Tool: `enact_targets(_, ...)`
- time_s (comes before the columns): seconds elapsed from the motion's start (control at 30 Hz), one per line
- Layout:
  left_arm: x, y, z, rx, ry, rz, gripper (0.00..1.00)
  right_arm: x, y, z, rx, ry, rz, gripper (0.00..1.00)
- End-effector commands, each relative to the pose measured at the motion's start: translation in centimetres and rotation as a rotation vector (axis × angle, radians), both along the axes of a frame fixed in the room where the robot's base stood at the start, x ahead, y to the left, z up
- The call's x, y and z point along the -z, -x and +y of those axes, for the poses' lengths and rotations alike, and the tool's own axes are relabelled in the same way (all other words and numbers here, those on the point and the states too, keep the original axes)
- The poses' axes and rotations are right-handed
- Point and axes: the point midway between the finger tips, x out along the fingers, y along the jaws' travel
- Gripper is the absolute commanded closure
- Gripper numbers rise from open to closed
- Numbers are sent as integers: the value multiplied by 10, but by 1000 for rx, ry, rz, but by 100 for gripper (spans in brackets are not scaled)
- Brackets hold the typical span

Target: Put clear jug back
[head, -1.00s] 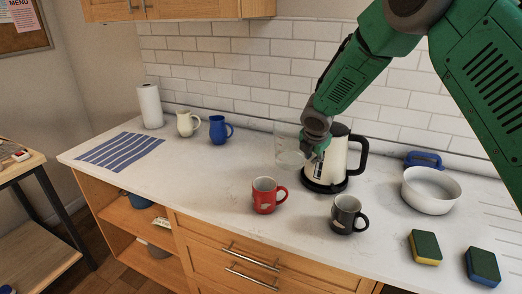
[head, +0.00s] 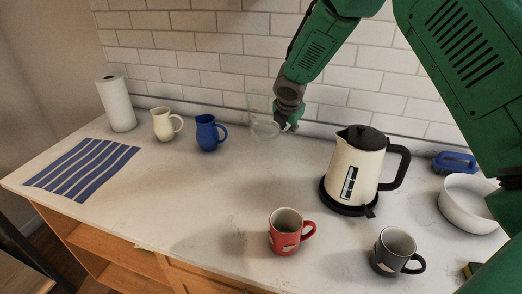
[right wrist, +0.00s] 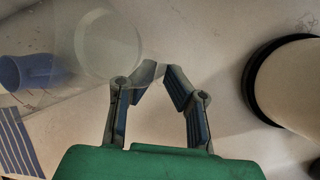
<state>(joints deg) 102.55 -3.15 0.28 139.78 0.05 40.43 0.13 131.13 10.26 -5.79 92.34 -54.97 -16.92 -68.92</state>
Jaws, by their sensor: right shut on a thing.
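The clear jug (head: 261,118) is see-through and faint. It is upright near the tiled wall, to the right of the blue jug (head: 208,133) and cream jug (head: 165,124). My right gripper (head: 287,122) is shut on the clear jug's right side. In the right wrist view, the fingertips (right wrist: 163,72) meet at the edge of the clear jug (right wrist: 100,42). I cannot tell whether its base touches the counter. My left gripper is not in view.
A cream kettle (head: 358,170) stands right of the gripper. A red mug (head: 284,238) and dark mug (head: 392,252) are in front. The counter (head: 235,185) between is clear.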

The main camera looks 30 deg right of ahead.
Motion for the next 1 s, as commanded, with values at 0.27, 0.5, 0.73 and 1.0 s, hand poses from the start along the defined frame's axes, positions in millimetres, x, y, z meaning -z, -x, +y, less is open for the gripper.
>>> enact_targets(0.27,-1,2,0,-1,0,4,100,53,-3,-5,-2,-3,9,100)
enact_targets(0.5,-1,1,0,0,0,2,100,72,-3,-5,-1,-4,7,100)
enact_targets(0.73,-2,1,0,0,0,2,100,100,-3,-3,-1,-2,6,100)
enact_targets(1.0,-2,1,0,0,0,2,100,102,-3,-3,-1,-3,6,100)
